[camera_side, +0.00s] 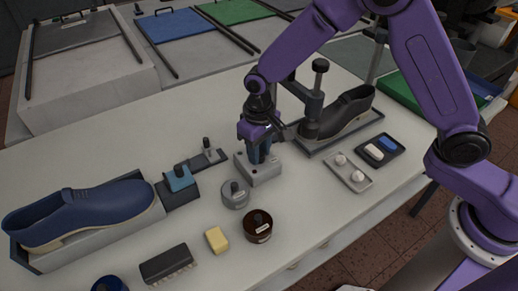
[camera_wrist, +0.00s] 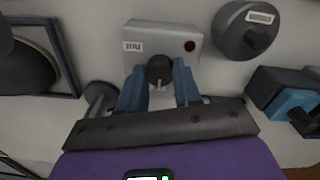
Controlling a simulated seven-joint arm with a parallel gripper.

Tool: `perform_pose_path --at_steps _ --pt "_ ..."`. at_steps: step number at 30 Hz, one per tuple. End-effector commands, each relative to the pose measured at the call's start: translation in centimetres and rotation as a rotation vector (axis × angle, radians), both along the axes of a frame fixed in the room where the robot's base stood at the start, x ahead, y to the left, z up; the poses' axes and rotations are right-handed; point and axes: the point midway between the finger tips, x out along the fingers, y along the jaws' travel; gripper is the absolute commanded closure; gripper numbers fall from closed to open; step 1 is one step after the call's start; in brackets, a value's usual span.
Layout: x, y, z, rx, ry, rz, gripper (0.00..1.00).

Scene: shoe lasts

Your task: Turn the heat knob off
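The heat knob (camera_wrist: 160,70) is a dark round knob on a pale grey box, with a small white mark at its lower edge in the wrist view. The box (camera_wrist: 140,36) carries a small white label and a dark red lamp (camera_wrist: 189,45). In the side view the box (camera_side: 262,174) stands near the table's middle, and my fingers hide most of the knob. My gripper (camera_side: 262,152) points down over the box. In the wrist view its two blue fingers (camera_wrist: 160,85) stand on either side of the knob, very close to it. Whether they press on it is unclear.
A grey round pot with a knob (camera_side: 235,194) stands close in front of the box. A dark shoe (camera_side: 345,112) under a clamp post is right behind. Nearby are a blue block (camera_side: 180,178), a brown tin (camera_side: 258,228), a yellow block (camera_side: 216,240) and a blue shoe (camera_side: 85,212).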

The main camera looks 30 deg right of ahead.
Motion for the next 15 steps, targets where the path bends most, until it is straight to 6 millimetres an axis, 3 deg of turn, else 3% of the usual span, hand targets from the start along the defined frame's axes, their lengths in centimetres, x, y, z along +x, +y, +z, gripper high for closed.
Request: perform_pose_path --at_steps 1,2,3,15 --pt "0.04 0.03 0.08 0.001 -0.002 0.003 0.54" --pt "0.04 0.03 0.08 0.001 -0.002 0.003 0.44" --pt "0.04 0.03 0.07 0.001 -0.002 0.002 0.42" --pt "0.08 0.08 0.9 0.002 -0.004 0.0 0.42"
